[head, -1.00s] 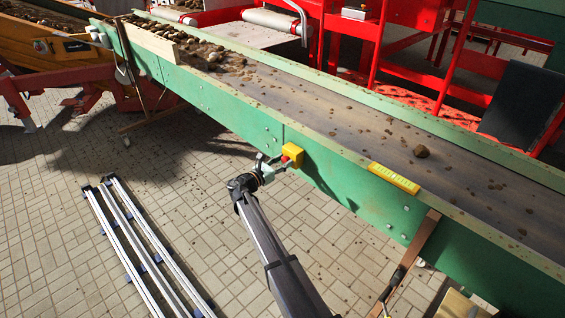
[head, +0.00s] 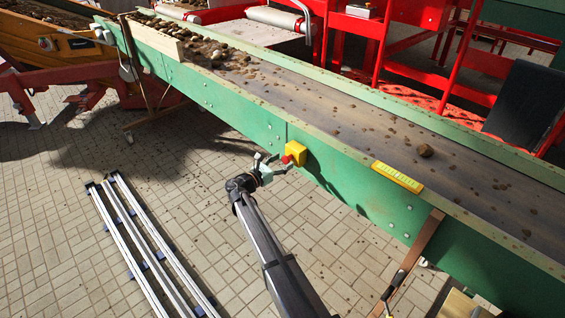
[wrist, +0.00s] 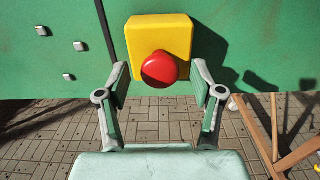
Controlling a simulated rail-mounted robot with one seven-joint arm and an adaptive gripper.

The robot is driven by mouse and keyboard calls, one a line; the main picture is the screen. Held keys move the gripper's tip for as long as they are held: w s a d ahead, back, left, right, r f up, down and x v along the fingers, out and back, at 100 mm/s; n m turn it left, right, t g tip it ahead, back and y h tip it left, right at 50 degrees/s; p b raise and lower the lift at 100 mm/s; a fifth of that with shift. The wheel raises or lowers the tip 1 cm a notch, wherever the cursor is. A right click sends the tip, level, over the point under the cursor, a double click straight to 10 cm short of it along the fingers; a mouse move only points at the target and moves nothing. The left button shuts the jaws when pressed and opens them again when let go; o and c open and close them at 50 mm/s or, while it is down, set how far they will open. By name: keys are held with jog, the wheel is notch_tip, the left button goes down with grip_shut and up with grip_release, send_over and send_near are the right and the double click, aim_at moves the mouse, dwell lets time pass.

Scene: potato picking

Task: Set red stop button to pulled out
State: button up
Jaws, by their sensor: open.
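The red stop button (wrist: 159,69) is a round knob on a yellow box (wrist: 146,38) fixed to the green side wall of the conveyor. In the head view the red button (head: 286,159) and the yellow box (head: 296,152) sit at the middle of the wall. My gripper (wrist: 159,78) is open in the wrist view, one finger to each side of the button with gaps between. In the head view my gripper (head: 275,166) is close in front of the button. Whether the knob is pressed in or out I cannot tell.
The green conveyor wall (head: 235,112) runs diagonally behind the button. A yellow label (head: 397,177) and a brown support leg (head: 422,240) are to the right. White rails (head: 150,250) lie on the tiled floor at the left. A potato (head: 425,150) lies on the belt.

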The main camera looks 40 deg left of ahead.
jog(key=s+a, duration=0.1)
jog(key=s, duration=1)
jog(key=shift+s, duration=0.25)
jog(key=s+d+f+m+g+h, duration=0.1)
jog(key=d+f+m+g, duration=0.45)
jog(key=d+f, duration=0.65)
jog(key=s+d+f+m+g+h, duration=0.15)
jog(key=d+f+m+g, duration=0.45)
jog(key=d, duration=1.1)
jog(key=s+d+f+m+g+h, duration=0.1)
jog(key=s+d+f+m+g, duration=0.15)
jog(key=d+f+m, duration=0.8)
jog(key=s+d+f+m+g+y, duration=0.1)
jog(key=s+d+f+m+g, duration=0.1)
jog(key=s+d, duration=0.6)
jog(key=s+d+f+m+g+y, duration=0.2)
jog(key=s+d+m+g, duration=0.3)
jog(key=s+d, duration=0.4)
jog(key=s+d+f+m+g+y, duration=0.2)
jog(key=s+d+m, duration=0.3)
jog(key=d, duration=1.4)
jog(key=s+g, duration=0.1)
jog(key=s, duration=0.2)
jog(key=shift+s+d+f+m+g, duration=0.2)
jog(key=shift+d+f+m+g, duration=0.15)
jog(key=shift+m+g, duration=0.05)
